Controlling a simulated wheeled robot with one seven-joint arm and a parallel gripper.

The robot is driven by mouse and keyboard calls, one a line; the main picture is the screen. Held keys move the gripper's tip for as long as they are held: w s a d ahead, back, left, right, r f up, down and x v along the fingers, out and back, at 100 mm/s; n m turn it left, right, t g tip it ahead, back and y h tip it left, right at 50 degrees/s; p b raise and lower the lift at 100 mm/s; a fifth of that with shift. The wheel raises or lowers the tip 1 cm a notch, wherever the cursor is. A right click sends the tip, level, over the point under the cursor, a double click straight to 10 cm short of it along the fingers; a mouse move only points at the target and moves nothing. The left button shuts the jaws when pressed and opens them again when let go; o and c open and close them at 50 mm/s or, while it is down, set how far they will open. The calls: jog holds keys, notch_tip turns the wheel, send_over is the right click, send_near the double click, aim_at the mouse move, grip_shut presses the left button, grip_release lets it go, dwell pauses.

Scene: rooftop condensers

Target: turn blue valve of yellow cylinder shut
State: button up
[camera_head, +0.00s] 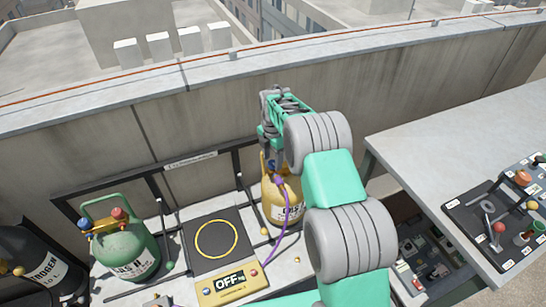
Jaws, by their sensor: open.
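The yellow cylinder (270,206) stands on the light bench top, right of the scale, with a purple hose at its top. A small blue patch, the blue valve (271,167), shows at its top and is mostly hidden by my gripper. My gripper (270,154) points down right over the cylinder's top, its fingers at about the valve. It is open. Whether the fingers touch the valve or stand around it cannot be told. My arm covers the cylinder's right side.
A green cylinder (131,252) with red and blue valves stands at left, and a dark nitrogen cylinder (38,262) beyond it. A scale (203,260) with a yellow "OFF" panel (231,284) lies between the cylinders. A grey table (455,130) with a tool tray (461,219) is at right. A parapet wall rises behind.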

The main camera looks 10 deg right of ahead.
jog(key=shift+f, duration=0.35)
jog(key=shift+c, duration=0.2)
